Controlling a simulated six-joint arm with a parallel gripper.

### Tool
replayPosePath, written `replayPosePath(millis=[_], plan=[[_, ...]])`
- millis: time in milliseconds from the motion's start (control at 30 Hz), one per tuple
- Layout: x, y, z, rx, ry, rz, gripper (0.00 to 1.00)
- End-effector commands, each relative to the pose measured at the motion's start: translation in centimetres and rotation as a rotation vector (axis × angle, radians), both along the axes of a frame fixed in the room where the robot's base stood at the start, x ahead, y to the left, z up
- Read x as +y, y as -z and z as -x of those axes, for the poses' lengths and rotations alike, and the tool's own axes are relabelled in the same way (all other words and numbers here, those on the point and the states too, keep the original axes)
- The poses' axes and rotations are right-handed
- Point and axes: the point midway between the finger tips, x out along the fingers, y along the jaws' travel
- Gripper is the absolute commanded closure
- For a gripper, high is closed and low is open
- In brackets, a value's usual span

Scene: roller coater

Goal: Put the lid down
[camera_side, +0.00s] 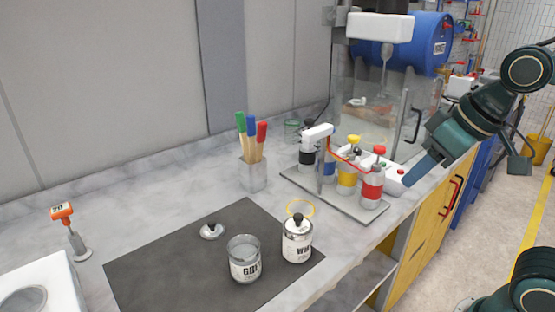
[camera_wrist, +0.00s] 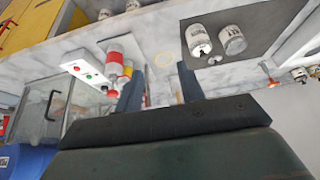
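A small round lid with a black knob (camera_side: 211,231) lies on the dark mat (camera_side: 150,262), apart from the jars; it also shows in the wrist view (camera_wrist: 213,60). An open-topped glass jar marked GB (camera_side: 244,262) stands upright beside it. A second jar marked WH (camera_side: 297,246) stands to its right with a black-knobbed lid (camera_side: 298,221) on top. My gripper (camera_wrist: 160,85) has its two blue fingers spread with nothing between them. In the side view my gripper (camera_side: 418,172) is at the right, near the counter's front edge, away from both lids.
A tray (camera_side: 335,202) with several paint bottles (camera_side: 372,186) stands near my gripper. A yellow ring (camera_side: 301,208) lies behind the WH jar. A brush holder (camera_side: 252,175) stands at the back. An orange-topped stand (camera_side: 75,235) is at left. The mat's left part is clear.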

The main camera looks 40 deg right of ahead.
Motion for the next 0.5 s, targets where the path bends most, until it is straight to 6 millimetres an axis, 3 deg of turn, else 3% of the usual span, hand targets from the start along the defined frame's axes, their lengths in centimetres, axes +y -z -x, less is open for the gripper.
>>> replayPosePath(millis=[200,500], plan=[[-0.6,1.4,3.4,-0.013,0.001,0.008,0.61],[-0.7,1.9,4.3,-0.014,-0.001,0.011,0.61]])
